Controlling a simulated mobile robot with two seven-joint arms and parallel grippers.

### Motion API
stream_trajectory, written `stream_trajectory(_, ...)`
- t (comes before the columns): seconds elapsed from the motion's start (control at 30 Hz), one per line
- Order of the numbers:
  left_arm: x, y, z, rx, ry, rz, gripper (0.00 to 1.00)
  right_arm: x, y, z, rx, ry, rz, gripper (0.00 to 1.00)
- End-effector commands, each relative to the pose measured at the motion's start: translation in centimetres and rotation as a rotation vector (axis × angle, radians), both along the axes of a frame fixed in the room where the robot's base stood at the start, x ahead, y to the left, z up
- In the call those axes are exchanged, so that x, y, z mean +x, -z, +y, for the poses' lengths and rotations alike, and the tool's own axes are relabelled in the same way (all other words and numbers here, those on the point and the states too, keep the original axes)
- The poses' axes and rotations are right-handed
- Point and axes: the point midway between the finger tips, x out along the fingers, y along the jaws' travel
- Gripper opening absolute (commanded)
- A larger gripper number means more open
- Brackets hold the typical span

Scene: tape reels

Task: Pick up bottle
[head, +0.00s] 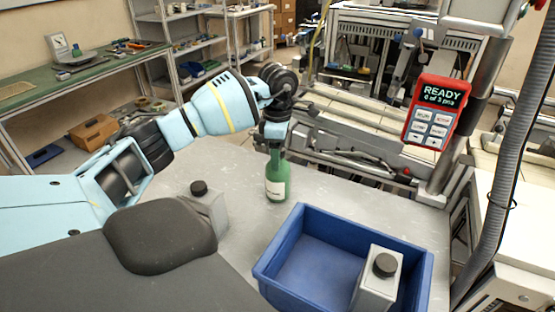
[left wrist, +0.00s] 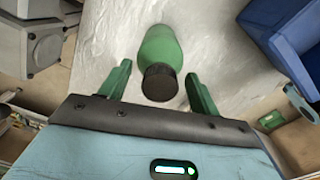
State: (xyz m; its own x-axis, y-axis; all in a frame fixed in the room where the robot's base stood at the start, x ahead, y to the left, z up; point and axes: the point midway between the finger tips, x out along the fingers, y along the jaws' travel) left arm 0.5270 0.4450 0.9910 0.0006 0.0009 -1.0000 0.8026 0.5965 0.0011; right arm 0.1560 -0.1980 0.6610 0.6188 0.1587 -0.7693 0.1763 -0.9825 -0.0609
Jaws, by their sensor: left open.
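The green bottle (head: 278,183) stands upright on the grey table, with a pale label on its front. My left gripper (head: 273,146) is above it at its neck, its fingers hard to make out in the head view. In the left wrist view the bottle (left wrist: 161,47) has its dark cap toward the camera. The green fingers of my left gripper (left wrist: 158,88) are spread open on either side of the cap, with a gap at each side. My right gripper is in neither view.
A blue bin (head: 268,265) stands right of the bottle, nearer me, with a grey black-capped container (head: 376,290) in it. A similar grey container (head: 207,211) stands on the table (head: 235,165) at left. A red handset reading READY (head: 435,110) hangs at right.

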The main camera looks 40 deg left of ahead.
Motion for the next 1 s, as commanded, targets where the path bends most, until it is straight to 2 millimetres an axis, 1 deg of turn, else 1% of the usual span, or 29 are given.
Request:
stream_trajectory(0.1,0.01,-0.01,-0.02,0.000,0.000,0.000,0.63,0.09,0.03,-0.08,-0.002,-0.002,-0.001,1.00)
stream_trajectory(0.13,0.01,-0.02,-0.02,0.000,0.000,0.000,0.60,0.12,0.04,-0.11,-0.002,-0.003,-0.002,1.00)
stream_trajectory(0.5,0.02,-0.05,-0.03,-0.001,0.001,-0.001,0.12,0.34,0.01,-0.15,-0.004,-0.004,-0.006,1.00)
stream_trajectory(0.6,0.02,-0.05,-0.04,-0.001,0.001,-0.001,0.00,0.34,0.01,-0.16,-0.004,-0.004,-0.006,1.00)
stream_trajectory(1.0,0.05,-0.25,-0.03,-0.001,0.001,-0.002,0.00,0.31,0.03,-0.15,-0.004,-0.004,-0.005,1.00)
